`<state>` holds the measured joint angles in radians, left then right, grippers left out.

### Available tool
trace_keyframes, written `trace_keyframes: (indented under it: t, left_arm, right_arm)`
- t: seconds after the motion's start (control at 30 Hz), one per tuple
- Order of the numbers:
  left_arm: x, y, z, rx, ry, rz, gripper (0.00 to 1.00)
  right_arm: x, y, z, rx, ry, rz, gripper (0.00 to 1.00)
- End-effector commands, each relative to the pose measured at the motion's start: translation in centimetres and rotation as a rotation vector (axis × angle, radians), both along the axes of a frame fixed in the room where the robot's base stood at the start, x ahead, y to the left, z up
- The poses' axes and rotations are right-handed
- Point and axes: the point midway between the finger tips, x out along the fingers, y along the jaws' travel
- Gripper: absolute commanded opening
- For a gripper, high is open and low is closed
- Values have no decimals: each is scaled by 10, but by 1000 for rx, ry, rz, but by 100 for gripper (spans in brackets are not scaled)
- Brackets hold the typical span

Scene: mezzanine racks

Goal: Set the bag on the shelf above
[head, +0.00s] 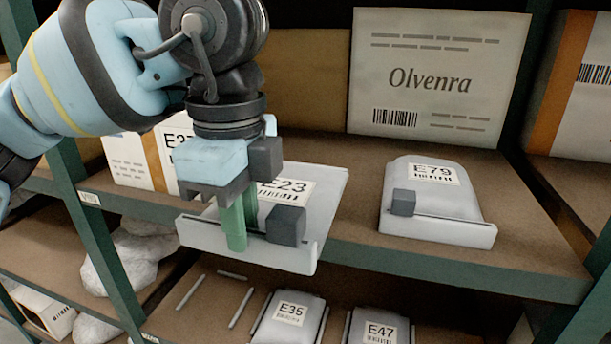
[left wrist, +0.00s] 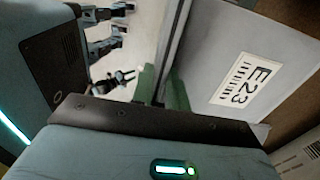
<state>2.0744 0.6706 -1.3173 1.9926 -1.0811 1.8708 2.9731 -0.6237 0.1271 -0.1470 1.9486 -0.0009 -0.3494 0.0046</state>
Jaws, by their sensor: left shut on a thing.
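The grey bag labelled E23 (head: 322,195) is at the upper shelf's front, with its front part sticking out past the shelf edge. My left gripper (head: 241,222) points down at the bag's front, its green fingers shut on the upright front lip. A dark block sits on the bag's front beside the fingers. In the left wrist view the bag (left wrist: 210,75) fills the upper right, with its label turned sideways. The upper shelf (head: 365,225) is brown with a green front edge. Whether the bag rests on the shelf is hard to tell. My right gripper is not seen.
A similar bag E79 (head: 432,195) lies to the right on the same shelf. A large Olvenra box (head: 435,75) stands behind, and a white box (head: 128,165) stands at left. Bags E35 (head: 288,318) and E47 (head: 378,328) lie on the shelf below. A green post (head: 98,235) is at left.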

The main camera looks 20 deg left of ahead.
Motion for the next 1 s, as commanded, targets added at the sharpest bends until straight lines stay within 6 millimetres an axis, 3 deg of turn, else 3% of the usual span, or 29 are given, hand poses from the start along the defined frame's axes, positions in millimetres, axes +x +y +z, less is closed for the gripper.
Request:
trace_keyframes:
  t: [0.3, 0.6, 0.8, 1.0]
  left_arm:
    - [71, -9, -7, 0, 1, 5, 0]
    - [128, -16, -12, 1, 0, 2, 0]
    - [145, -18, -14, 0, -1, 1, 0]
    - [147, -17, -14, 1, -1, -1, 0]
  right_arm:
    - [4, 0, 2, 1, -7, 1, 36]
    - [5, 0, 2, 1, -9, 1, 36]
    - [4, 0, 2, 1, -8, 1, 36]
    - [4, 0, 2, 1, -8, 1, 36]
